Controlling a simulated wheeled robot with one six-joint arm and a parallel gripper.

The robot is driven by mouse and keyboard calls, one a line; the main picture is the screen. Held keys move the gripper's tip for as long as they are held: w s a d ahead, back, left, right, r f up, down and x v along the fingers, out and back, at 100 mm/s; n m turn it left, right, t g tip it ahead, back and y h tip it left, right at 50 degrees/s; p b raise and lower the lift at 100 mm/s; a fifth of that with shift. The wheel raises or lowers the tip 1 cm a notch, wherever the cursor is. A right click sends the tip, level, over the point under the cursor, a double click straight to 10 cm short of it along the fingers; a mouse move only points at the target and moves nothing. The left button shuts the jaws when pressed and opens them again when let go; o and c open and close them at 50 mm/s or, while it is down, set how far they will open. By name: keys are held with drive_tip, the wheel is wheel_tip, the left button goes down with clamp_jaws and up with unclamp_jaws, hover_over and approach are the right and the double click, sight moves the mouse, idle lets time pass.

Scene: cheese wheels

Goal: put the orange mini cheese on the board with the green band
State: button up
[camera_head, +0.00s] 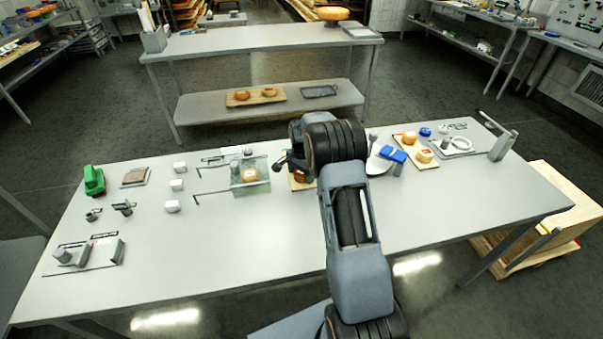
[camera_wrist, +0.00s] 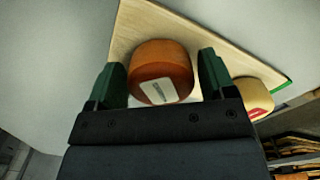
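In the wrist view an orange-brown mini cheese (camera_wrist: 163,68) with a pale label sits between the two green fingers of my gripper (camera_wrist: 162,75). The fingers stand on either side of it, with narrow gaps showing. Below it is a pale wooden board (camera_wrist: 210,35) with a green band (camera_wrist: 284,86) at its right edge. A paler yellow cheese (camera_wrist: 252,96) with a red label is on the same board, right of my gripper. In the head view my arm hides my gripper and most of a board (camera_head: 296,185) with an orange cheese (camera_head: 300,177).
Right of my arm, a board (camera_head: 402,149) holds an orange and a yellow cheese, beside a blue box (camera_head: 393,154). Left of my arm, a cheese (camera_head: 250,174) sits on a greenish plate. The near middle of the table (camera_head: 240,240) is clear.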

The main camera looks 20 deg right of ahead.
drive_tip(key=shift+o, duration=1.1)
drive_tip(key=s+a+r+n, duration=0.1)
drive_tip(key=s+r, duration=0.1)
drive_tip(key=r, duration=0.6)
drive_tip(key=s+a+r+n, duration=0.1)
drive_tip(key=s+a+r, duration=0.1)
drive_tip(key=r, duration=0.7)
drive_tip(key=s+a+r+n+t, duration=0.2)
drive_tip(key=s+a+r+n, duration=0.25)
drive_tip(key=s, duration=0.55)
drive_tip(key=s+a+f+n+t, duration=0.1)
drive_tip(key=s+a+n, duration=0.1)
drive_tip(key=s, duration=0.5)
drive_tip(key=s+a+f+n+t, duration=0.1)
drive_tip(key=s+a+f+n, duration=0.1)
drive_tip(key=s+n, duration=0.2)
drive_tip(key=s, duration=0.3)
drive_tip(key=shift+s+a+n+b, duration=0.25)
drive_tip(key=shift+n+b, duration=0.1)
drive_tip(key=shift+b, duration=0.05)
drive_tip(key=shift+f, duration=0.1)
